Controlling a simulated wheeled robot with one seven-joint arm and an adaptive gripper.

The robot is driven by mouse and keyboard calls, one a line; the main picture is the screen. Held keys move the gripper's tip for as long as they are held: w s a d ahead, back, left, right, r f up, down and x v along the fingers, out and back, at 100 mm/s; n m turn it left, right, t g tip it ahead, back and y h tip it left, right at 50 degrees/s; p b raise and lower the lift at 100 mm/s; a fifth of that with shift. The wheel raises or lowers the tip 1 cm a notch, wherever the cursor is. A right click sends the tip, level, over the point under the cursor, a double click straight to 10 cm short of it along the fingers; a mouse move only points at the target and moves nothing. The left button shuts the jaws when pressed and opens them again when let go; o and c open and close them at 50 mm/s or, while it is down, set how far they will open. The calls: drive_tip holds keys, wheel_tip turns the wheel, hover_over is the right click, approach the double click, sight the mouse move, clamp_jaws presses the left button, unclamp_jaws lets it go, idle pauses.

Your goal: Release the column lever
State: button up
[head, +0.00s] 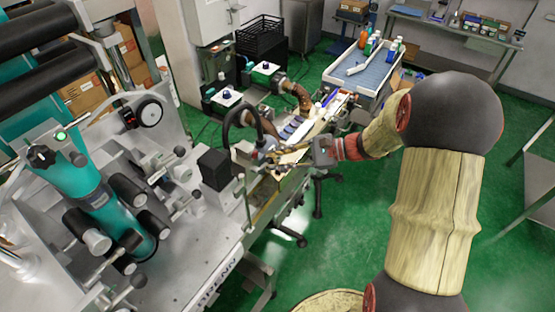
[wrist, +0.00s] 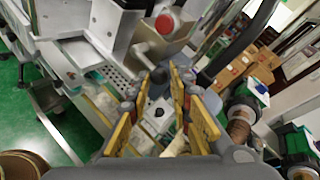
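My gripper (head: 262,158) reaches in from the right beside the end of the sleeve machine (head: 190,245). In the wrist view my gripper (wrist: 158,84) has its two yellow-padded fingers spread apart. A grey part with a dark spot shows between and beyond the fingers; I cannot tell whether they touch it. A red round knob (wrist: 165,23) sits on a metal block just past the fingertips. I cannot pick out the column lever with certainty. A black block (head: 213,169) and a black curved tube (head: 240,115) stand close to the gripper, and the tube (wrist: 238,42) also shows in the wrist view.
A teal cylinder (head: 82,190) with black rollers is mounted on the machine at left. A wheeled cart with a blue-grey tray (head: 358,72) holds bottles at the back. Cardboard boxes (wrist: 232,72) show in the wrist view. Green floor (head: 345,225) is open at right.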

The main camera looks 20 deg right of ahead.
drive_tip(key=o, duration=0.4)
drive_tip(key=shift+d, duration=0.1)
drive_tip(key=v, duration=1.1)
drive_tip(key=shift+s+d+r, duration=0.15)
drive_tip(key=shift+s+d, duration=0.1)
drive_tip(key=shift+d, duration=0.05)
